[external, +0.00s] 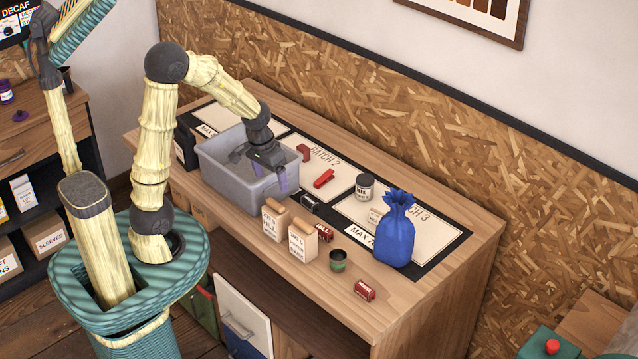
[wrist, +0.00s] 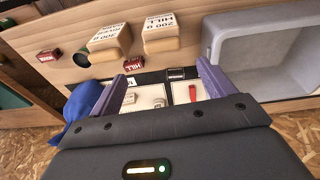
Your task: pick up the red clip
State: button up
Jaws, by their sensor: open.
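The red clip (external: 324,178) lies flat on the pale BATCH 2 panel of the work mat, right of the grey bin. It also shows in the wrist view (wrist: 193,92), small and between my two fingers, nearer the right one. My gripper (external: 277,182) has purple fingers and hangs over the grey bin (external: 235,189), left of the clip and apart from it. In the wrist view my gripper (wrist: 161,70) is open with nothing between the fingertips. Part of the bin's inside is hidden behind the gripper.
A small dark red box (external: 303,153) lies just behind the clip. A dark jar (external: 364,187) and blue sack (external: 394,236) stand to the right.

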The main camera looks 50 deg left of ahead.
jog(key=g, duration=0.2)
send_over(323, 228)
jog(key=s, duration=0.1)
jog(key=shift+s+f+n, duration=0.1)
jog(key=shift+f+n, duration=0.3)
notch_tip(323, 228, down, 12)
jog(key=shift+f+p, duration=0.1)
jog(key=shift+p, duration=1.1)
jog(key=shift+f, duration=0.1)
jog(key=shift+w+f+p, duration=0.2)
jog(key=shift+f+p, duration=0.1)
jog(key=shift+f, duration=0.55)
jog(key=shift+w+f+p, duration=0.15)
jog(key=shift+f+p, duration=0.2)
jog(key=shift+f, duration=0.5)
jog(key=shift+w+f+p, duration=0.2)
jog(key=shift+f+p, duration=0.1)
jog(key=shift+f, duration=0.55)
jog(key=c, duration=1)
